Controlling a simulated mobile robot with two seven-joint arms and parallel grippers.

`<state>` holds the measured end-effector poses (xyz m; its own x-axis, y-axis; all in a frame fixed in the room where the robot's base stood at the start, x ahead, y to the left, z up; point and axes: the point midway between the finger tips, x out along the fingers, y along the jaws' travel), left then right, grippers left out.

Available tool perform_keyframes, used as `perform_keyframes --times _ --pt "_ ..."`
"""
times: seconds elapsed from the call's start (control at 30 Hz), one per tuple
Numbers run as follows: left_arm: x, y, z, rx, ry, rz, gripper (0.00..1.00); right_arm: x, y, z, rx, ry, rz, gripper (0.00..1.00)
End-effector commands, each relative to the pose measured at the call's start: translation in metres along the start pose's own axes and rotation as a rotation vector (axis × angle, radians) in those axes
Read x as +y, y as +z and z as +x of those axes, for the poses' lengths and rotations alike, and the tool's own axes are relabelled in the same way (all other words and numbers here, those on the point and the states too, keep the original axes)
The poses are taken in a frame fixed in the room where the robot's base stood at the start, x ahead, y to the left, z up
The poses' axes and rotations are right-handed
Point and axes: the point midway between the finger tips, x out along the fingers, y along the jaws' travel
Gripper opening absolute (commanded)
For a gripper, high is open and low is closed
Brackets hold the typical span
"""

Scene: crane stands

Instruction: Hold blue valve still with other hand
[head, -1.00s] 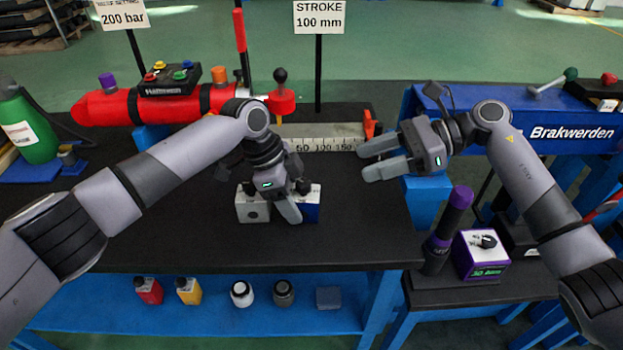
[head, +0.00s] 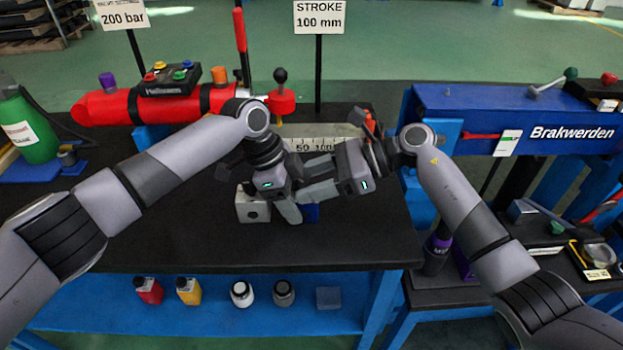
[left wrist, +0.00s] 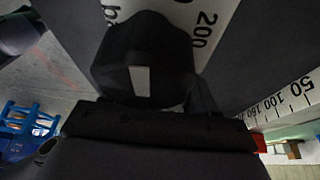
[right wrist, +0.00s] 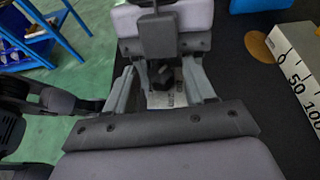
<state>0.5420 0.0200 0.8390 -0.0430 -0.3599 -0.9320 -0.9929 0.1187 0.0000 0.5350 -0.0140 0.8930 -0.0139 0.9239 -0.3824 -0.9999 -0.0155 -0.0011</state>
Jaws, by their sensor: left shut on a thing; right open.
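The blue valve (head: 311,213) is a small block with a blue face on the black bench, mostly hidden by my grippers. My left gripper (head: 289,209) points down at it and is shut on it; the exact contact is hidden. A dark blocky part with a pale patch (left wrist: 140,80) fills the middle of the left wrist view. My right gripper (head: 308,180) is open, reaching in from the right at the valve. In the right wrist view its fingers (right wrist: 166,88) stand either side of a dark knob (right wrist: 163,76) on a pale block; contact is not clear.
A white valve block (head: 252,207) stands just left of the blue one. Behind are a ruler (head: 320,145), a red cylinder (head: 180,104) and a stroke sign (head: 319,17). Several bottles sit on the blue shelf (head: 210,312) below. The bench front is clear.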

Motion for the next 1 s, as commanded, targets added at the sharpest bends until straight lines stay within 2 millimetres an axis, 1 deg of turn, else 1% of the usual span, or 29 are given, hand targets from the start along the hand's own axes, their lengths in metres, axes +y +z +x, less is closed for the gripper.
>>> perform_keyframes --times 0.13,0.17,0.2,0.27,0.3,0.33,0.57,1.0 --pt "0.0000 0.0007 0.0001 -0.001 0.000 -0.001 0.17 0.0000 -0.0001 0.0000 0.000 0.000 0.000 0.54" --pt "0.0000 0.0007 0.0001 -0.001 0.000 -0.001 0.17 0.0000 -0.0001 0.0000 0.000 0.000 0.000 0.48" --pt "0.0000 0.0007 0.0001 -0.001 0.000 -0.001 0.17 0.0001 -0.0001 -0.0001 0.000 0.000 0.000 0.35" --pt "0.0000 0.0007 0.0001 -0.001 0.000 -0.001 0.17 0.0001 0.0000 -0.0001 -0.001 0.000 0.000 0.15" --pt "0.0000 0.0007 0.0001 -0.001 0.000 -0.001 0.17 0.0001 0.0000 -0.0001 -0.001 0.000 0.000 0.02" --pt "0.0000 0.0007 0.0001 -0.001 0.000 -0.001 0.17 0.0001 0.0000 -0.0002 -0.001 0.000 0.000 0.00" --pt "-0.0001 0.0008 0.0001 -0.002 0.000 -0.001 0.17 0.0005 -0.0009 -0.0003 0.004 -0.025 0.010 0.00" --pt "0.0000 0.0008 0.0001 -0.002 0.000 0.000 0.17 0.0041 -0.0021 -0.0005 0.010 -0.277 0.113 0.00"
